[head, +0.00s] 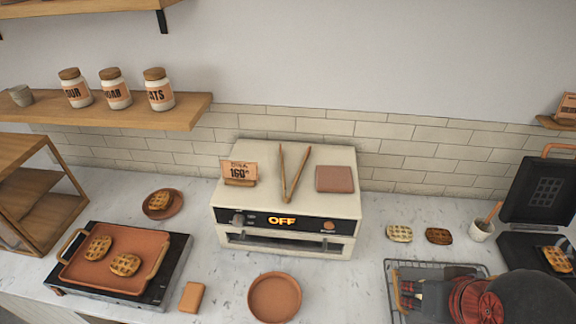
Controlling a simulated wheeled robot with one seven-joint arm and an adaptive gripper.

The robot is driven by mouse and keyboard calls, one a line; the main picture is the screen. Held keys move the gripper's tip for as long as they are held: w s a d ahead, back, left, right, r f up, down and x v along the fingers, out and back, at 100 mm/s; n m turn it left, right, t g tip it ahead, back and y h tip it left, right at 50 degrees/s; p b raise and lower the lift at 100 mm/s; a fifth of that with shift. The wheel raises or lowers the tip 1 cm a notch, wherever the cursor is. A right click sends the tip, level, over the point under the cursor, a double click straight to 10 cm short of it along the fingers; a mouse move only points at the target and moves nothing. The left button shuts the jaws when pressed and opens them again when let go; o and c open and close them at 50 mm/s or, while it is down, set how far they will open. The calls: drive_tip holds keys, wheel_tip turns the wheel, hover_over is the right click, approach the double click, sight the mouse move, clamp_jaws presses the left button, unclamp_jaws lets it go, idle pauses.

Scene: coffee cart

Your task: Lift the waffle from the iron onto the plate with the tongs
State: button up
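The waffle iron (510,252) stands open at the right edge, its dark lid raised, with a golden waffle (556,258) on its lower plate. The wooden tongs (291,184) lie spread in a V on top of the cream oven. An empty terracotta plate (275,298) sits on the counter in front of the oven. A smaller plate (178,211) at the left holds another waffle (159,200). My gripper (404,296) is at the lower right, over the wire rack and apart from the tongs. Its fingers are too dark and small to tell their opening.
The oven (285,239) reads OFF and bears a price card (240,172) and a folded cloth (334,179). A tray (142,246) with waffles is at left. Loose waffles (399,233) and a cup (481,231) lie between oven and iron. The wire rack (440,265) is under my arm.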

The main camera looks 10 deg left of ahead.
drive_tip(key=shift+s, duration=0.1)
drive_tip(key=shift+o, duration=0.4)
